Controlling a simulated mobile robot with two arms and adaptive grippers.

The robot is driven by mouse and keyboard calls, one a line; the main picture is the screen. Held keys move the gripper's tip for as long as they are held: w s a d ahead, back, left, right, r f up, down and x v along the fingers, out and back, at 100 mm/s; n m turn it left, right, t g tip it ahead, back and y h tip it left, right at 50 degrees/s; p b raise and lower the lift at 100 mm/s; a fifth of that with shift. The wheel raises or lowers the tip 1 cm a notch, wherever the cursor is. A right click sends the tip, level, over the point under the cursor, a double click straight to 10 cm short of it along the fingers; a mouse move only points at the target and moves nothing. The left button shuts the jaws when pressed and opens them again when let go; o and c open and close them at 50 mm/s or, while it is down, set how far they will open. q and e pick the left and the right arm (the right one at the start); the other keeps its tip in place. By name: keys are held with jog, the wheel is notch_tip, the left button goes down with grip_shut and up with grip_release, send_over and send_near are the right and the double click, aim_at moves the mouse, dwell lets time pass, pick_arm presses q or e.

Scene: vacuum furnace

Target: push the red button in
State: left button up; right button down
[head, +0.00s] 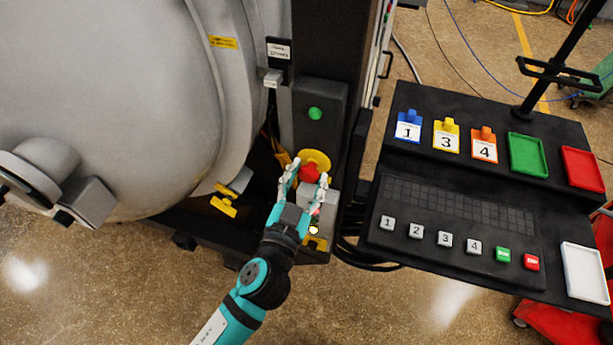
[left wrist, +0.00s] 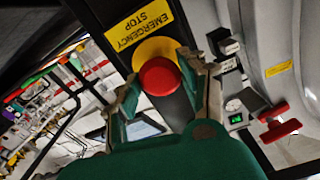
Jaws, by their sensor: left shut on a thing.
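The red button (head: 311,172) is a round knob on a yellow round base (head: 319,157), low on the front of the furnace. In the left wrist view the red button (left wrist: 158,76) faces the camera in front of its yellow base (left wrist: 153,46), beside a yellow EMERGENCY STOP label (left wrist: 138,25). My left gripper (head: 308,169) reaches up from below, with one finger on each side of the button. It is shut on the red button; the exact finger contact is partly hidden. How deep the button sits cannot be told. My right gripper is not in view.
The large grey furnace door (head: 110,90) fills the left. A green button (head: 315,113) sits above on a dark post. A black console (head: 450,205) with numbered tags, keys and coloured trays stands close on the right. Open floor lies in front.

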pick_arm(q)
grip_shut()
jog(key=shift+x, duration=0.8)
jog(key=shift+s+r, duration=0.1)
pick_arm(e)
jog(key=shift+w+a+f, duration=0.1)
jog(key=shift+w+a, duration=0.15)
pick_arm(q)
jog(key=shift+o, duration=2.1)
grip_release()
jog(key=o, duration=0.4)
jog(key=shift+o, duration=0.2)
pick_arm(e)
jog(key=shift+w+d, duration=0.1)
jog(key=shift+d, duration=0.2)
pick_arm(q)
jog(key=v, duration=1.1)
jog(key=shift+s, duration=0.35)
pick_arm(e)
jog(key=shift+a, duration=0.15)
pick_arm(q)
jog(key=shift+a, duration=0.15)
